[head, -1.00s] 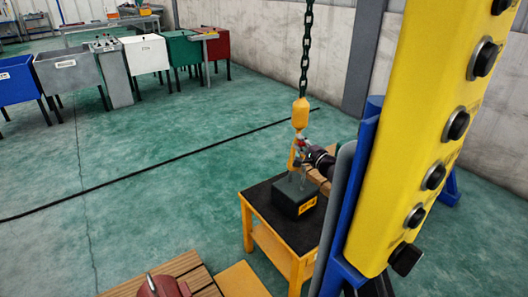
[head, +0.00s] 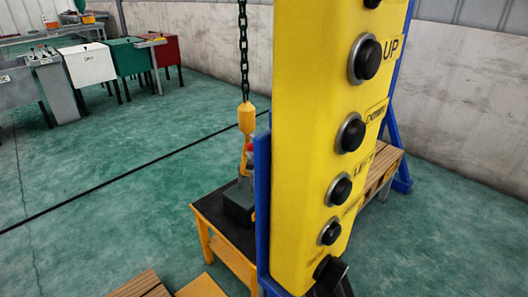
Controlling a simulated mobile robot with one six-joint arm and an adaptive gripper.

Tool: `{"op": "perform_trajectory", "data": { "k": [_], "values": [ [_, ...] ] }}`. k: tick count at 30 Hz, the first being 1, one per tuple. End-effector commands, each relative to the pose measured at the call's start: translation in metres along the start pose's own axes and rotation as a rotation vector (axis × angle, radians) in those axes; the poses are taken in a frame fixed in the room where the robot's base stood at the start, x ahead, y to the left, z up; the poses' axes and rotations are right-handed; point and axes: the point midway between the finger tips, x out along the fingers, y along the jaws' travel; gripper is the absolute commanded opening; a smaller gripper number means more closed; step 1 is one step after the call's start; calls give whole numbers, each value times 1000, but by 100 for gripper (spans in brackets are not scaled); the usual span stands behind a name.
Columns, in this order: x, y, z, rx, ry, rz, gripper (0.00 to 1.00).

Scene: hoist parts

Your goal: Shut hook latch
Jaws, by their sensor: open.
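The yellow hook (head: 246,118) hangs upright from a dark chain (head: 243,50), left of the big yellow button panel. Its lower part is narrow in this view, with a small red and grey bit at its right side; I cannot tell whether that is the latch. The latch's position cannot be made out. The hook's lower end is just above a dark grey block (head: 238,203) on a yellow table with a black top (head: 213,213). The panel and its blue post cover the block's right side. My gripper cannot be made out; the panel covers the area right of the hook.
The yellow button panel (head: 315,130) on a blue post (head: 262,205) fills the middle foreground. A wooden bench (head: 385,170) stands behind it at right. Bins, including a white one (head: 86,66), line the far left. A black cable crosses the open green floor (head: 110,130).

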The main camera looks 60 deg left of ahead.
Motion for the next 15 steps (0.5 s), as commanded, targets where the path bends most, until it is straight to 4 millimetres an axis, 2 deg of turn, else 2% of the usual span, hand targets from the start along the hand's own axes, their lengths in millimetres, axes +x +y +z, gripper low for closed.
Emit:
{"op": "perform_trajectory", "data": {
  "k": [6,15],
  "values": [
    [3,2,6,1,-8,2,79],
    [-2,2,3,-6,-5,6,79]
  ]
}}
